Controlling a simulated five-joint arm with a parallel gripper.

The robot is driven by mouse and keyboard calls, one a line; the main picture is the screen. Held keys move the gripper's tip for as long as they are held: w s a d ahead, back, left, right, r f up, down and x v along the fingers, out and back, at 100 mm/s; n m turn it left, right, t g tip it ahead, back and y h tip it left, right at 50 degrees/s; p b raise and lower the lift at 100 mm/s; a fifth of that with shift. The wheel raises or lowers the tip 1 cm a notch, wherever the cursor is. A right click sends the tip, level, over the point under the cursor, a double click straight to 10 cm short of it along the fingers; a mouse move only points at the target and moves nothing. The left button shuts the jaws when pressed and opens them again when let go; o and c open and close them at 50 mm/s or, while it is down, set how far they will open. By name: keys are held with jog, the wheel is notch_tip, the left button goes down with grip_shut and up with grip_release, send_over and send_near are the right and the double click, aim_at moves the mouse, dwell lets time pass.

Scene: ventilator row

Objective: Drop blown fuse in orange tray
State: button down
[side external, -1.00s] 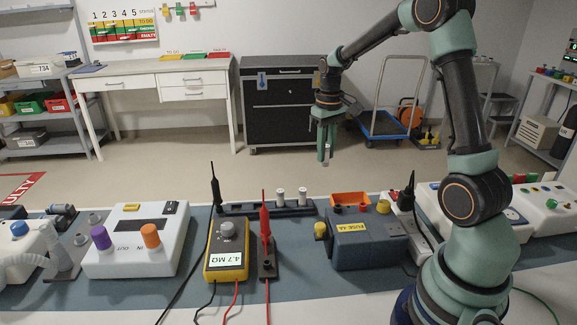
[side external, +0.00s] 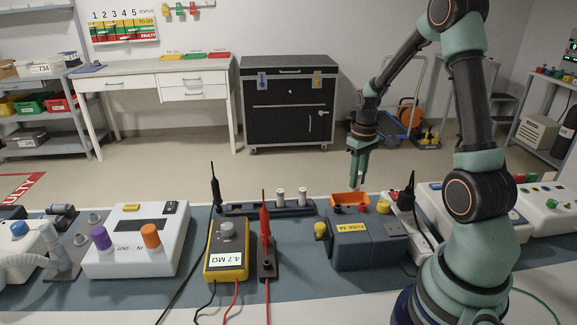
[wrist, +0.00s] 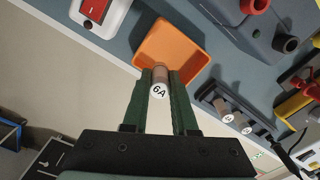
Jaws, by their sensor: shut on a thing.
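My gripper (side external: 358,183) points down just above the orange tray (side external: 350,198), over its far side. In the wrist view my gripper (wrist: 159,80) is shut on a fuse (wrist: 158,87), which has a brownish body and a white end marked 6A. The orange tray (wrist: 170,48) lies just beyond the fingertips there, and the part of it that shows is empty. The fuse is hard to make out in the side view. Whether the fuse's far end is inside the tray's rim cannot be told.
A blue-grey fuse box (side external: 368,240) with a yellow label and yellow knobs stands in front of the tray. A dark rack (side external: 250,209) with two upright fuses is to the left. The yellow meter (side external: 227,250) reads 4.7 MΩ. A red probe (side external: 265,225) stands beside it.

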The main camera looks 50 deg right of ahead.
aim_at(356, 190)
jog(key=shift+f, duration=2.1)
jog(key=c, duration=0.6)
grip_release()
notch_tip(356, 190, up, 12)
jog(key=shift+r, duration=0.1)
jog(key=s+a+r+n+t, duration=0.1)
jog(key=a+r+t, duration=0.1)
jog(key=a, duration=0.6)
jog(key=a+r+n+t, duration=0.1)
jog(key=a+r, duration=0.3)
jog(key=a, duration=0.4)
jog(key=s+a+r+n+t, duration=0.1)
jog(key=a+r+t, duration=0.1)
jog(key=a, duration=0.5)
jog(key=shift+s+a+r+t, duration=0.15)
jog(key=shift+a+r, duration=0.05)
jog(key=shift+r, duration=0.25)
jog(key=shift+s+a+r+t, duration=0.15)
jog(key=shift+a+r, duration=0.05)
jog(key=shift+r, duration=0.2)
